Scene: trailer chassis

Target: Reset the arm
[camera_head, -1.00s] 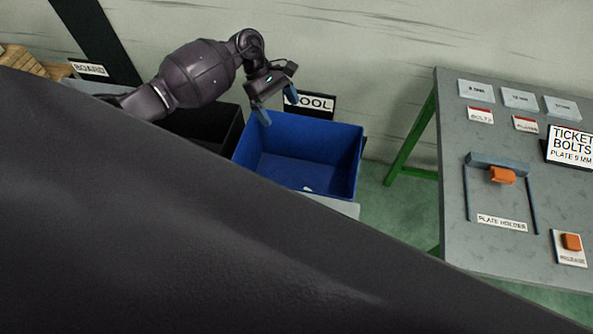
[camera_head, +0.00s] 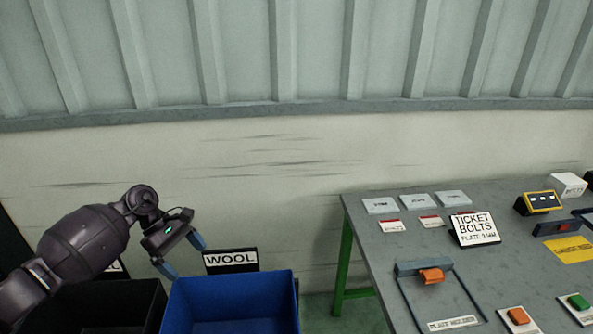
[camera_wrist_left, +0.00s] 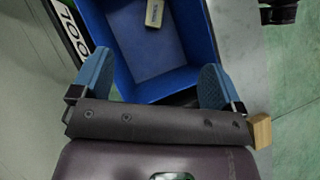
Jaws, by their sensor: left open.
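My left gripper (camera_head: 182,256) is at the lower left of the head view, open and empty, its two blue fingers spread above the blue bin (camera_head: 232,290). In the left wrist view the open fingers (camera_wrist_left: 157,82) frame the blue bin (camera_wrist_left: 115,62), which holds one small pale block (camera_wrist_left: 154,13). My left arm comes in from the lower left with its elbow low. My right gripper does not show in either view.
A black bin (camera_head: 110,300) stands left of the blue one. A WOOL sign (camera_head: 231,260) stands behind the blue bin. A grey table (camera_head: 430,220) on green legs, with a plate holder (camera_head: 431,276), buttons and signs, stands to the right. The wall is close behind.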

